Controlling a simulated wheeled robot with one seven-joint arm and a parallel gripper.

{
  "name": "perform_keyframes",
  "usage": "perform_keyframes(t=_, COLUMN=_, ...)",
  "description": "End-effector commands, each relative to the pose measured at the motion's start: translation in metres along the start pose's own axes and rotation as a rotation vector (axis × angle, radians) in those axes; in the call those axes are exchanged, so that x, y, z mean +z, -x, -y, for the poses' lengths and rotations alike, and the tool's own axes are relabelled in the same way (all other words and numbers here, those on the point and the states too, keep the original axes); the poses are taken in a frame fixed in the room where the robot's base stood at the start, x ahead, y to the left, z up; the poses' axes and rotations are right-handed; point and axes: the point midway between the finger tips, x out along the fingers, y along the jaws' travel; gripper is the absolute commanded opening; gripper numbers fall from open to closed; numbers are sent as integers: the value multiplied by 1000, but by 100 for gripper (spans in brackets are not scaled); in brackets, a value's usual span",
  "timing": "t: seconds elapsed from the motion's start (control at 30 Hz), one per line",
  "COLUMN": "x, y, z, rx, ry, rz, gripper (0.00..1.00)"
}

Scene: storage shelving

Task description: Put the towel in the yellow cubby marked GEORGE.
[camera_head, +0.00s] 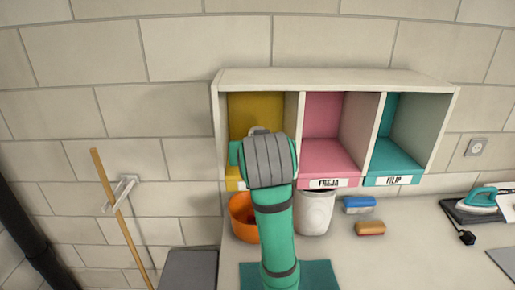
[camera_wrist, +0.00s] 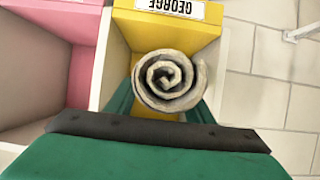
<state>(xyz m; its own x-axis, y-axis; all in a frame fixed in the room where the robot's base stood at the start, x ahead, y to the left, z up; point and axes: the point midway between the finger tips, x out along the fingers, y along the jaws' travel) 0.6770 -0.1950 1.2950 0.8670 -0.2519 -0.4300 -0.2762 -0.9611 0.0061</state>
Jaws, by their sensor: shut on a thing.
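The towel (camera_wrist: 170,80) is a pale beige roll, seen end-on as a spiral in the wrist view. My gripper (camera_wrist: 160,110) is shut on it, with green fingers on both sides. The yellow cubby (camera_head: 255,108) is the leftmost compartment of the wall shelf in the head view. Its yellow front with the GEORGE label (camera_wrist: 169,7) appears upside down in the wrist view. The towel is lined up with this cubby, over its yellow surface; how deep it reaches is unclear. In the head view my arm hides the label, the gripper and most of the towel.
A pink FREJA cubby (camera_head: 322,112) and a teal FILIP cubby (camera_head: 387,112) lie to the right, behind white dividers.

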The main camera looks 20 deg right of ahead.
Motion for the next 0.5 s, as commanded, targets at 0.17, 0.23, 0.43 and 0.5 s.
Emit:
perform_keyframes(t=0.17, x=-5, y=-12, z=2, rx=-4, ry=0, rz=2, gripper=20)
perform_keyframes(t=0.23, x=-5, y=-17, z=2, rx=-3, ry=1, rz=6, gripper=20)
perform_keyframes(t=0.43, x=-20, y=-50, z=2, rx=0, ry=3, rz=9, gripper=20)
perform_keyframes(t=0.5, x=-27, y=-63, z=2, rx=0, ry=3, rz=8, gripper=20)
